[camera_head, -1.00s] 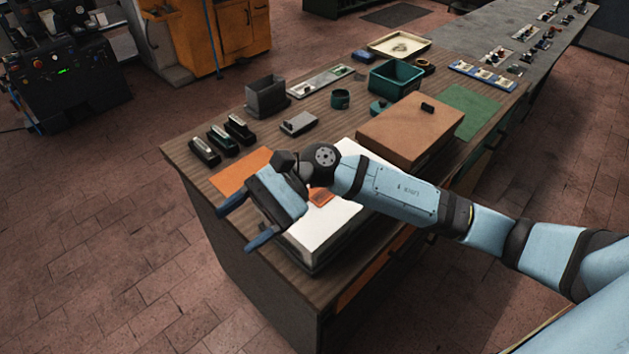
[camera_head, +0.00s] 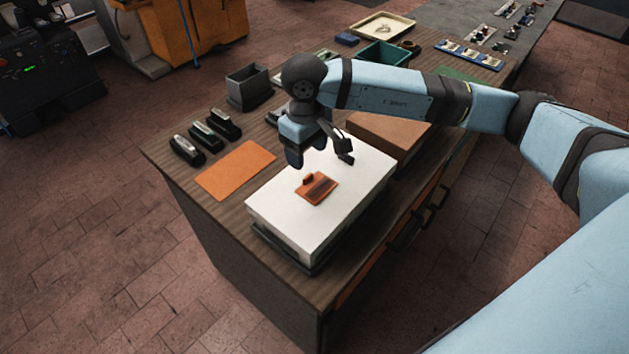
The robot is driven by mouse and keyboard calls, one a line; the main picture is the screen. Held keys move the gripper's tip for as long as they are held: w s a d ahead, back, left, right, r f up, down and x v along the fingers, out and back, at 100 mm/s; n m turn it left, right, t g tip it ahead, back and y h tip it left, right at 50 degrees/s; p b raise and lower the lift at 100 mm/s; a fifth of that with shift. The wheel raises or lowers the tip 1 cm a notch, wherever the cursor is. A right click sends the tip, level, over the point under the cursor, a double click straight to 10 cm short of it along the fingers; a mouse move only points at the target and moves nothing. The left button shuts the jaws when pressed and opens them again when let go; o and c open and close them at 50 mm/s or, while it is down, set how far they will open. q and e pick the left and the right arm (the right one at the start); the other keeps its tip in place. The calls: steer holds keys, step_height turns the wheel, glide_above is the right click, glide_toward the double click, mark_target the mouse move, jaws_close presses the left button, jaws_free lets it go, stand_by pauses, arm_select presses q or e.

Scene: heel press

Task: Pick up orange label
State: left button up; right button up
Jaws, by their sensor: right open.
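The orange label (camera_head: 319,190) is a small flat rectangle with a dark patch and a small raised nub at one edge. It lies on top of the white block (camera_head: 283,216) near the table's front corner. My right gripper (camera_head: 318,161) points downward above the white block, just behind the label and apart from it. It is open and nothing shows between its fingers. My left gripper is not in view.
A plain orange sheet (camera_head: 236,170) lies left of the white block. Several dark stamp-like items (camera_head: 187,150) stand behind it, with a grey bin (camera_head: 247,88) further back. A brown box (camera_head: 400,135) stands right of my gripper, partly hidden by my arm.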

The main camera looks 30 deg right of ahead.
mark_target(308, 176)
steer(key=shift+f, duration=0.8)
steer(key=f, duration=0.1)
steer(key=f+p, duration=0.2)
steer(key=f, duration=0.1)
steer(key=shift+s, duration=0.25)
steer(key=shift+f, duration=0.65)
steer(key=c, duration=0.8)
